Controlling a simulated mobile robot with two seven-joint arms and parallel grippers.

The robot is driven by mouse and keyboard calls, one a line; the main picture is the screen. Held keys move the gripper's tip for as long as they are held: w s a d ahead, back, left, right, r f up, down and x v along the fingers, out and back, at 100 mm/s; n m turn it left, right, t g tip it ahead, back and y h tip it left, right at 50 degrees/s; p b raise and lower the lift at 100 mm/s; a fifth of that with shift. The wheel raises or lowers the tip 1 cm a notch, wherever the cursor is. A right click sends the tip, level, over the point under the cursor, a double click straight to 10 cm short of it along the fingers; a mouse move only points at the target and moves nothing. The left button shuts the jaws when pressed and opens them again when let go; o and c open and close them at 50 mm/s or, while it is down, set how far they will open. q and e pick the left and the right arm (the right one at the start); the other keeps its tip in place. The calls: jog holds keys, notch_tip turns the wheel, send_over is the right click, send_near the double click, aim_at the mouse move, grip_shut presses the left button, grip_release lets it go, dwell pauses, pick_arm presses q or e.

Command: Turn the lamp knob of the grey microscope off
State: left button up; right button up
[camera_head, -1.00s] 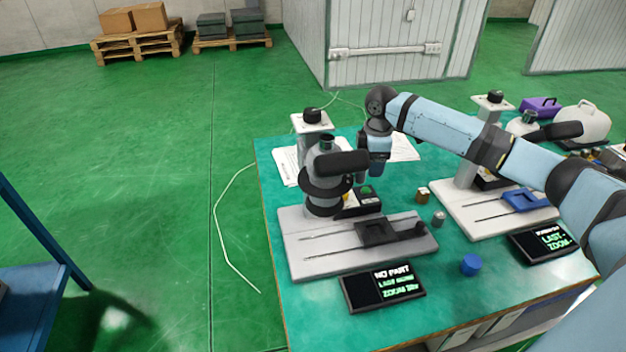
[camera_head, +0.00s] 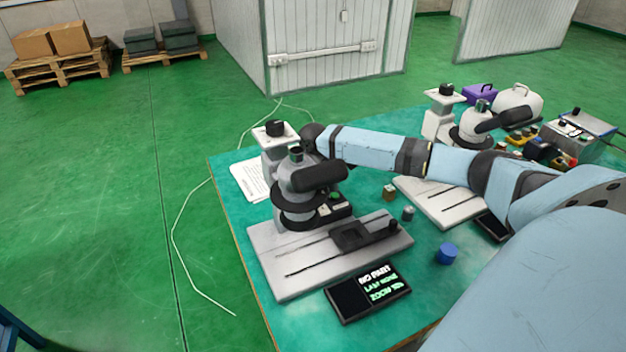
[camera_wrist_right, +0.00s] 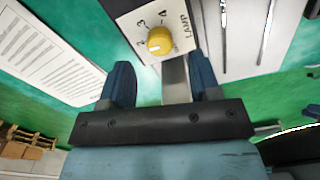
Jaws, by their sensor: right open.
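The grey microscope (camera_head: 312,178) stands at the near left of the teal table, on a flat grey base (camera_head: 290,262). In the right wrist view its yellow round lamp knob (camera_wrist_right: 160,41) sits on a white plate (camera_wrist_right: 140,20) marked LAMP, with numbers 2, 3 and 4. The knob's exact setting is hard to read. My right gripper (camera_wrist_right: 162,78) is open, its two blue fingers pointing toward the knob. The knob is just beyond the fingertips and between their lines, not gripped. In the head view the microscope hides this gripper. My left gripper is not in view.
A screen (camera_head: 368,291) lies in front of the microscope. A blue cap (camera_head: 447,253) and small metal pieces are to its right. A second microscope (camera_head: 478,125) stands behind right. A printed sheet (camera_wrist_right: 45,50) lies on the table beside the plate.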

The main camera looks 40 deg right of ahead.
jog(key=shift+f, duration=2.25)
jog(key=shift+c, duration=0.2)
jog(key=c, duration=0.9)
